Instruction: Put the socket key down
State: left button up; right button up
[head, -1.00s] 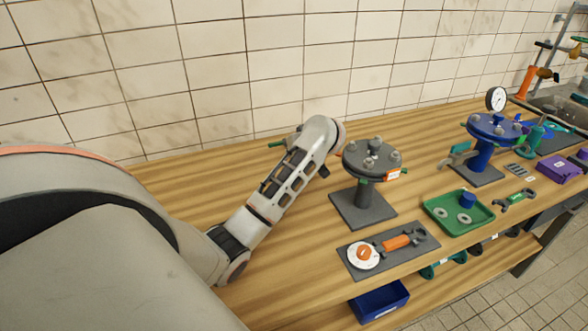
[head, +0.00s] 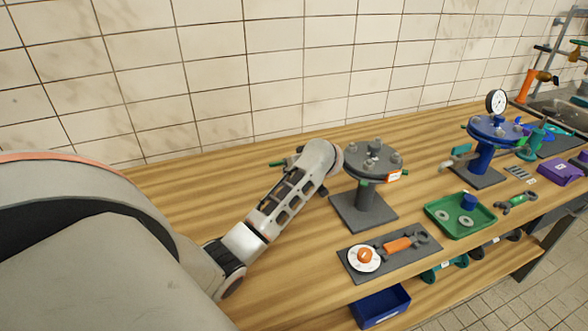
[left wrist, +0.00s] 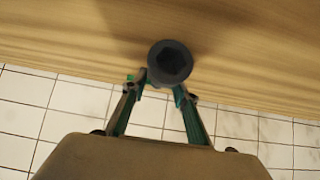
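The socket key (left wrist: 171,64) shows in the left wrist view as a dark round end with a hexagonal hole, above the wooden bench top. My left gripper (left wrist: 157,88) has its two green-tipped fingers on either side of the key and is shut on it. In the head view my left gripper (head: 279,163) is mostly hidden behind my own wrist, left of the grey flange stand; only a green bit shows. The key cannot be made out there, and whether it touches the bench is unclear. My right gripper is not in view.
The grey flange stand (head: 364,207) is close right of my wrist. A green tray (head: 482,227) and a blue flange stand (head: 478,160) are further right. The bench (head: 180,200) is clear at left.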

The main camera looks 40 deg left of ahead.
pick_arm(q)
jog(key=shift+d+r, duration=0.15)
jog(key=shift+r, duration=0.15)
jog(key=p+v, duration=0.2)
jog(key=v, duration=0.4)
jog(key=shift+d, duration=0.1)
jog(key=p+v, duration=0.1)
jog(key=v, duration=0.4)
jog(key=shift+s+d+r+p, duration=0.1)
jog(key=shift+s+p, duration=0.05)
jog(key=shift+p, duration=0.15)
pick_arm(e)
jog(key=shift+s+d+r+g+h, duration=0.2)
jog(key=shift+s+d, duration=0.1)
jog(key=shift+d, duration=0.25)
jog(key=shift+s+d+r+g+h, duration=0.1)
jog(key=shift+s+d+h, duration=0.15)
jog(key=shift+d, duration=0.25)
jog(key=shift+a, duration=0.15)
pick_arm(q)
jog(key=shift+d, duration=0.1)
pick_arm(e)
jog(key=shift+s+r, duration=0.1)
